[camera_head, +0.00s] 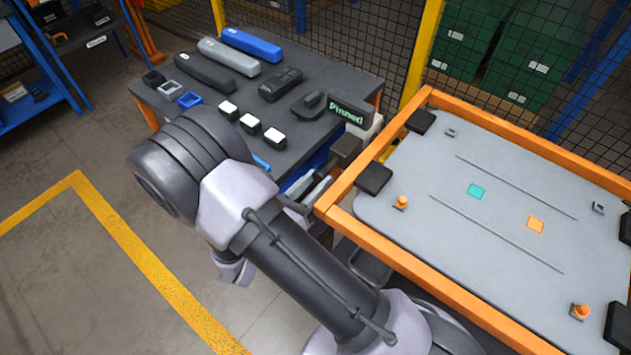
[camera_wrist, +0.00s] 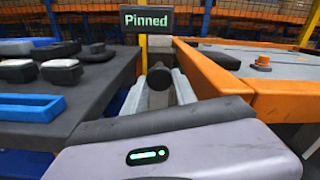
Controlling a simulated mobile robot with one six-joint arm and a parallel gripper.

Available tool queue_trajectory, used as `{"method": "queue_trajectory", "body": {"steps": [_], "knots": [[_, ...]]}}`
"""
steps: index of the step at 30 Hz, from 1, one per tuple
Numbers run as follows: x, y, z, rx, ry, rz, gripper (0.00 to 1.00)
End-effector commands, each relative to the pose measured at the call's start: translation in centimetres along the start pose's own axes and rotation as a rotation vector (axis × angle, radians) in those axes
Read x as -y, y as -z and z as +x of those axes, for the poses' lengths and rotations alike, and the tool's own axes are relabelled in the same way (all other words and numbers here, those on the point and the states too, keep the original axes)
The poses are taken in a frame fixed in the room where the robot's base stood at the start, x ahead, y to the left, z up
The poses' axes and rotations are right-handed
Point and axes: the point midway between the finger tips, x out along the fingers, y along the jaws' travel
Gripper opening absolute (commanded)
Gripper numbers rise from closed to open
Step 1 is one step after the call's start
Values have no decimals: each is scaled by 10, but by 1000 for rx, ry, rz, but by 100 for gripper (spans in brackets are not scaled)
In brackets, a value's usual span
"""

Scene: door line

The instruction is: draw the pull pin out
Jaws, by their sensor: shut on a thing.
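The pull pin (camera_wrist: 158,76) shows in the wrist view as a dark round knob below a small sign. My gripper (camera_wrist: 158,92) is shut on it, with one light grey finger on each side. In the head view my gripper (camera_head: 312,187) is in the gap between the dark table and the orange-framed cart, partly behind my arm. I cannot make out the pin there. The sign (camera_wrist: 147,19) reads "Pinned" in green; it also shows in the head view (camera_head: 348,110), on a pale post above a dark block.
The dark table (camera_head: 235,95) on the left holds blue, grey and black bars, and several white-topped blocks. The cart (camera_head: 480,225) on the right has a raised orange frame with black corner pads. Both edges are close to my gripper. Mesh fencing stands behind.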

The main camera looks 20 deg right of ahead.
Motion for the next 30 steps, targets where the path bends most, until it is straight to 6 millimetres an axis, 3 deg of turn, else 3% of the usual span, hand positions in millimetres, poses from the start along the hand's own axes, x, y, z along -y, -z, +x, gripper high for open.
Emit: {"method": "queue_trajectory", "body": {"steps": [20, 30], "knots": [[0, 0, 0, -1, 0, -1, 0], [0, 0, -34, 0, -1, -2, 0]]}}
